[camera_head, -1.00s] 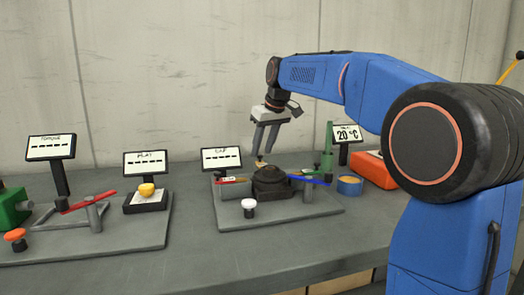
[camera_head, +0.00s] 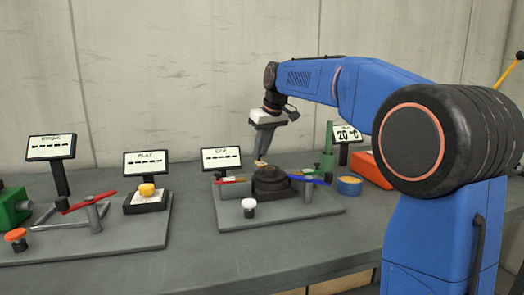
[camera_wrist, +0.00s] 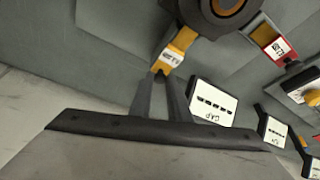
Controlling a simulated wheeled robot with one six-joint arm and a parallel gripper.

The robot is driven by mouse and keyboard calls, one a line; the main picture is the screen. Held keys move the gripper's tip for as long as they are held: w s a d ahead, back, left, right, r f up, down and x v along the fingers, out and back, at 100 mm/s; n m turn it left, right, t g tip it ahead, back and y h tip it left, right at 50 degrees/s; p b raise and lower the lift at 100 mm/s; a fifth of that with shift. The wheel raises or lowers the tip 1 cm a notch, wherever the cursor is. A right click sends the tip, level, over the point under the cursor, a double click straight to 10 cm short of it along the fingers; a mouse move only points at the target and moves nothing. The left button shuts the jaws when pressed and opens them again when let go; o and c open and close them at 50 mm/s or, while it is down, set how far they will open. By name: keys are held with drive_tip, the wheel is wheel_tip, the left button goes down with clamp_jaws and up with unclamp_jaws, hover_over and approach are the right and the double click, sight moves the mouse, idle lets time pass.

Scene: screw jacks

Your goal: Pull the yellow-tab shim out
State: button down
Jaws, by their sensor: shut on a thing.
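The yellow-tab shim (camera_wrist: 178,50) shows in the wrist view as a yellow tab with a small white label, its far end running against the dark round jack (camera_wrist: 222,12). My gripper (camera_wrist: 160,76) is shut on the near end of this tab. In the head view the jack (camera_head: 271,182) stands on a grey plate, and my gripper (camera_head: 261,160) points down just behind it. Only a small bit of the tab shows there below the fingertips. How deep the shim sits in the jack is hidden.
A red-and-yellow labelled piece (camera_wrist: 274,43) lies beside the jack. A display (camera_head: 221,159) stands behind left, a white knob (camera_head: 249,205) in front. A blue-handled lever (camera_head: 310,180), blue ring (camera_head: 349,186) and red box (camera_head: 375,170) are to the right.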

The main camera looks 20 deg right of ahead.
drive_tip(key=shift+w+r, duration=0.1)
drive_tip(key=shift+w, duration=1.2)
drive_tip(key=c, duration=1.7)
unclamp_jaws()
drive_tip(key=shift+w, duration=0.1)
drive_tip(key=shift+o, duration=0.2)
drive_tip(key=v, duration=1.7)
drive_tip(key=shift+s, duration=0.2)
drive_tip(key=shift+s, duration=0.1)
